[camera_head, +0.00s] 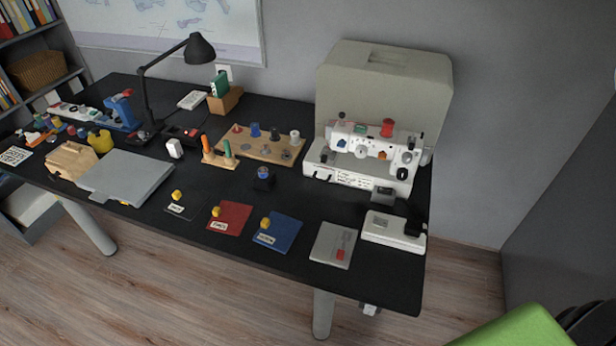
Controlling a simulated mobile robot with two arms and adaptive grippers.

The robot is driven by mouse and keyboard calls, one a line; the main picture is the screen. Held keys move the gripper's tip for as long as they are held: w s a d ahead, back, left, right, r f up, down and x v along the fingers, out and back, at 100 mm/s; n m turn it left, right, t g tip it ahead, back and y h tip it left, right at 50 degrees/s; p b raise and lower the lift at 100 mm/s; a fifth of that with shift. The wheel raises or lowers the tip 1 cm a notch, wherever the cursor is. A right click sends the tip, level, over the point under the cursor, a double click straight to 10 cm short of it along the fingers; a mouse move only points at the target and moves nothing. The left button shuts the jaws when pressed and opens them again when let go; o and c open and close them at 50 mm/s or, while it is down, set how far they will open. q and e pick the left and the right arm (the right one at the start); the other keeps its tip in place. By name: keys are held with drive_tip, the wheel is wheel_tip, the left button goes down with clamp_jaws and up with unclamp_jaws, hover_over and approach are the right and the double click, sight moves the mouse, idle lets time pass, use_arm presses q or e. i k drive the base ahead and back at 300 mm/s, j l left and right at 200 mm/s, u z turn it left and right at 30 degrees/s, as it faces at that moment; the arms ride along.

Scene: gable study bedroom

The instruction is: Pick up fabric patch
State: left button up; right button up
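Several flat, square pieces lie in a row along the front of the black desk (300,203). They look like fabric patches, but I cannot tell which one the task names. A dark patch (190,207), a red patch (236,213) and a blue patch (287,233) each have a small yellow knob-like piece and a pale label on them. To their right lies a grey piece (327,238) with a small red item on it. Neither of my grippers is in view.
A white sewing machine (362,169) stands at the back right before a beige case (385,85). A white box (385,231) sits at the right front. A wooden spool board (275,151), black lamp (147,90) and grey flat board (130,177) fill the rest. A green seat (520,328) shows bottom right.

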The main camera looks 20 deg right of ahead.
sight(230, 218)
drive_tip(key=i+j+z, duration=0.35)
drive_tip(key=i+j, duration=0.25)
drive_tip(key=i+j+z, duration=0.35)
drive_tip(key=i+j, duration=0.2)
drive_tip(key=j, duration=0.2)
